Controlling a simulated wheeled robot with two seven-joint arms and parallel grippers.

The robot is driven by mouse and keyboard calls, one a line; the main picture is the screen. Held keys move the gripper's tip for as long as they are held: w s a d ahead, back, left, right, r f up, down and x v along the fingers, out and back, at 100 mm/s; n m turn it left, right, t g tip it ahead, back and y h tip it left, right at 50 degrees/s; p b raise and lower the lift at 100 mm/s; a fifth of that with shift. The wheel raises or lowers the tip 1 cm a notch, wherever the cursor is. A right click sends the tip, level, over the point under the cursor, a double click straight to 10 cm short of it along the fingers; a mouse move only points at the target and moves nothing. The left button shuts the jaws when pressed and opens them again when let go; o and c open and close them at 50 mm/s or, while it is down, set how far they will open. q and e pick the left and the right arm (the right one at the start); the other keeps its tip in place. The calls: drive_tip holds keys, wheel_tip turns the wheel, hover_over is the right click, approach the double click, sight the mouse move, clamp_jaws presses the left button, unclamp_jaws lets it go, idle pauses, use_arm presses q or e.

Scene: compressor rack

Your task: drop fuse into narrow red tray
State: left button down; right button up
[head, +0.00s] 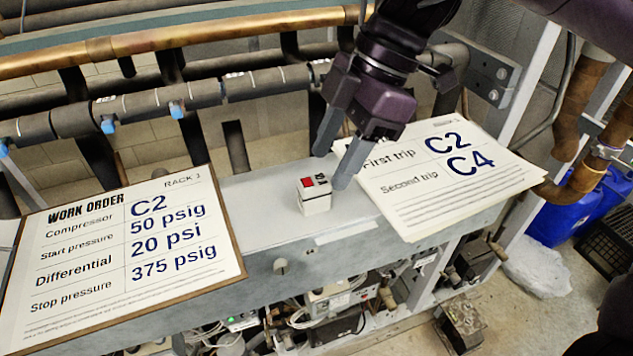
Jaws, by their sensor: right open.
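My right gripper (331,167) reaches down from the top of the head view. Its two fingers are spread apart with nothing between them. A small white block (315,201) with a red and black marked top stands upright on the grey ledge (262,204), just below and left of the fingertips. A small gap seems to show between the block and the nearer finger. I cannot tell whether this block is the fuse. I see no narrow red tray in this view. My left gripper is not in view.
A work order board (110,262) leans at the left, and a sheet of trip settings (450,180) lies right of the gripper. Copper and dark pipes (190,45) run behind the ledge. Wiring and fittings (335,300) sit below. Blue containers (565,218) stand at the right.

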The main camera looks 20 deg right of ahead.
sight(319, 179)
drive_tip(key=shift+s+a+f, duration=0.3)
drive_tip(key=shift+a+f, duration=0.2)
drive_tip(key=f, duration=0.1)
drive_tip(key=a+f+p, duration=0.1)
drive_tip(key=w+f, duration=0.1)
drive_tip(key=f, duration=0.1)
drive_tip(key=shift+w+a, duration=0.1)
drive_tip(key=shift+a, duration=0.05)
drive_tip(key=shift+a+f, duration=0.2)
drive_tip(key=shift+f, duration=0.1)
drive_tip(key=shift+c, duration=1.6)
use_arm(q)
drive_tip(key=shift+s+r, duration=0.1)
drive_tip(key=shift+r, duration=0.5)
use_arm(e)
clamp_jaws()
